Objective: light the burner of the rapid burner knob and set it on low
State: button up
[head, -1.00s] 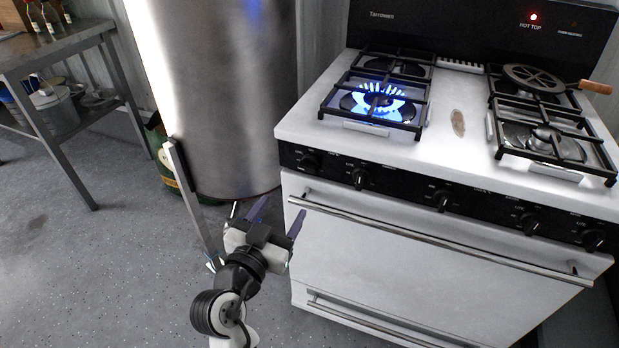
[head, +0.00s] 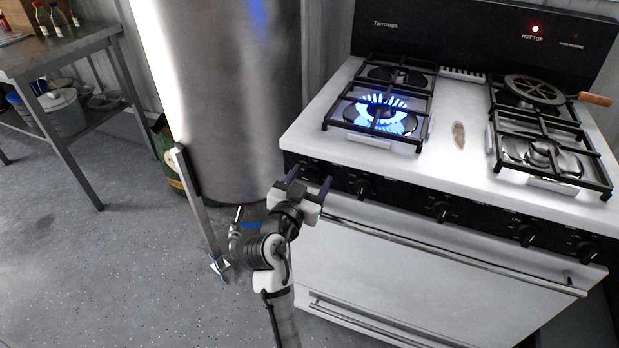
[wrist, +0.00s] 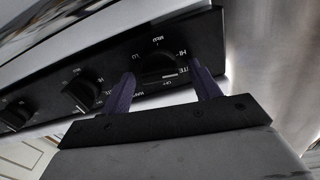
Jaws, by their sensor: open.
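The white stove has a black front panel (head: 400,197) with several black knobs. The leftmost knob (head: 313,173) is partly hidden by my gripper in the head view. My gripper (head: 309,181) is open in front of it. In the wrist view, my open fingers (wrist: 162,92) stand to either side of this knob (wrist: 157,68), with nothing clamped; I cannot tell whether they touch it. Marks around it include HI, MED, LO, LITE and OFF. The front-left burner (head: 382,114) burns with a large blue flame. I cannot tell which knob is the rapid one.
A pan-like round piece with a wooden handle (head: 536,90) sits on the back-right burner. The oven handle bar (head: 440,258) runs below the panel. A tall metal cylinder (head: 225,90) stands close left of the stove. A metal table (head: 60,50) is at far left. A red HOT TOP light (head: 535,29) glows.

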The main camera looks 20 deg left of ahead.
jog(key=c, duration=1)
